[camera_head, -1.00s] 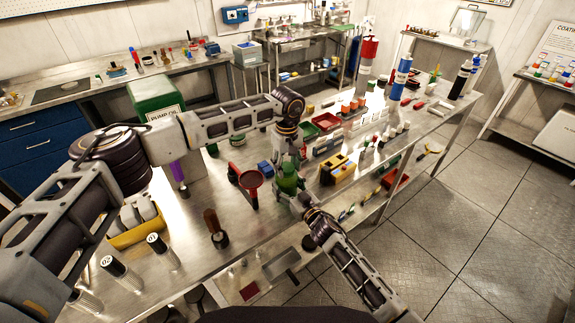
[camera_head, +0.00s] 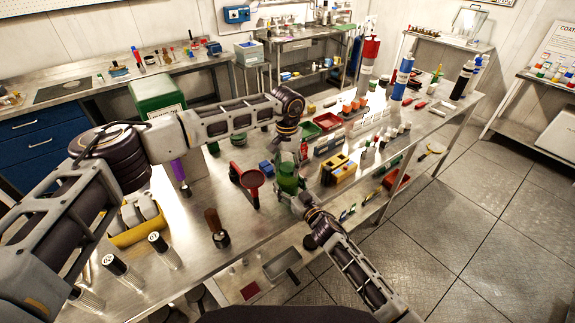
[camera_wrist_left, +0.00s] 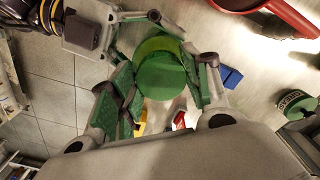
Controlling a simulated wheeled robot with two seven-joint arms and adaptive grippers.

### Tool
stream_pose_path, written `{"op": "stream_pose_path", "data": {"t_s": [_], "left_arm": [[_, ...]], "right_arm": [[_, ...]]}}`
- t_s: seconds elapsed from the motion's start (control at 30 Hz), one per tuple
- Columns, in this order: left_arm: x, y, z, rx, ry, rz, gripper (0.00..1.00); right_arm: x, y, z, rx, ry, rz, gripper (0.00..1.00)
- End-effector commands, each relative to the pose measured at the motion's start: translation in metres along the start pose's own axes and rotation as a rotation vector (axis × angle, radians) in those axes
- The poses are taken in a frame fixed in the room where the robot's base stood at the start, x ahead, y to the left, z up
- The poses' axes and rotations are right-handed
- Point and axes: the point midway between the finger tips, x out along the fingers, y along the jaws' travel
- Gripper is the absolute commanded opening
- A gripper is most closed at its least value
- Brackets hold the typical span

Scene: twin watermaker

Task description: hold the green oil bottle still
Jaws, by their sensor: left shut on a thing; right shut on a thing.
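The green oil bottle (camera_head: 288,184) stands upright near the front edge of the steel table, between my two grippers. My left gripper (camera_head: 287,160) comes down from above and is shut on the bottle's round green top, which shows as a green disc (camera_wrist_left: 160,76) between the fingers in the left wrist view. I cannot tell whether this top is a separate cap. My right gripper (camera_head: 298,199) comes in low from the front right and is shut on the bottle's body. Its fingertips are mostly hidden.
A yellow and black block (camera_head: 336,170) lies to the right. A brown-handled tool (camera_head: 216,228) stands at the front left. The table edge is close.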

Motion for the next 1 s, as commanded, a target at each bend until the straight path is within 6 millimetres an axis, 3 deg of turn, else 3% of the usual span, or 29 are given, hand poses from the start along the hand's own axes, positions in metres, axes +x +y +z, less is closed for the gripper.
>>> {"op": "stream_pose_path", "data": {"t_s": [0.43, 0.83, 0.87, 1.0], "left_arm": [[-0.0007, -0.0033, -0.0014, 0.337, 0.001, -0.002, 0.41], [-0.0007, -0.0036, -0.0016, 0.376, 0.001, -0.002, 0.41], [-0.0007, -0.0036, -0.0016, 0.376, 0.001, -0.002, 0.5], [-0.0006, -0.0032, -0.0014, 0.376, 0.0, -0.002, 0.68]], "right_arm": [[-0.0006, 0.0005, 0.0014, 0.001, -0.002, 0.001, 0.02], [-0.0006, 0.0004, 0.0015, 0.001, -0.003, 0.001, 0.02], [-0.0006, 0.0004, 0.0015, 0.001, -0.003, 0.001, 0.02], [-0.0006, 0.0004, 0.0016, 0.001, -0.003, 0.001, 0.02]]}}
